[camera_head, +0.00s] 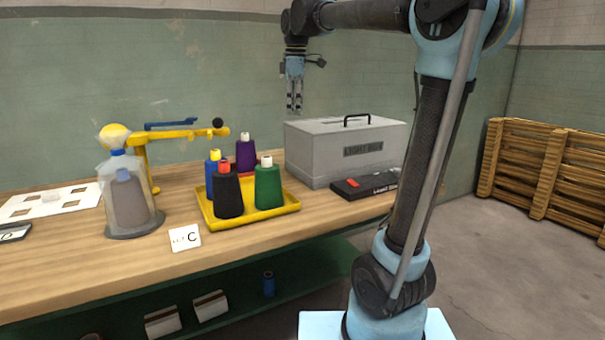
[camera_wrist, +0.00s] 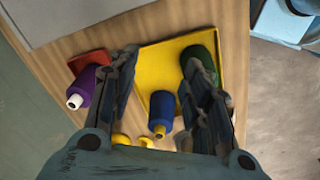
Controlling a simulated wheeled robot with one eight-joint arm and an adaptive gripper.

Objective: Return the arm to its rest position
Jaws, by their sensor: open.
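My gripper (camera_head: 294,103) hangs fingers down, in the air above the back of the workbench, in the head view. In the wrist view its two fingers (camera_wrist: 166,95) stand apart with nothing held between them. My arm reaches up from the lower right and bends over toward the left.
A grey box (camera_head: 308,157) with a handle stands right of the tray, a dark flat case (camera_head: 358,187) before it. Wooden pallets (camera_head: 545,165) lean at right. The air around the gripper looks clear.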

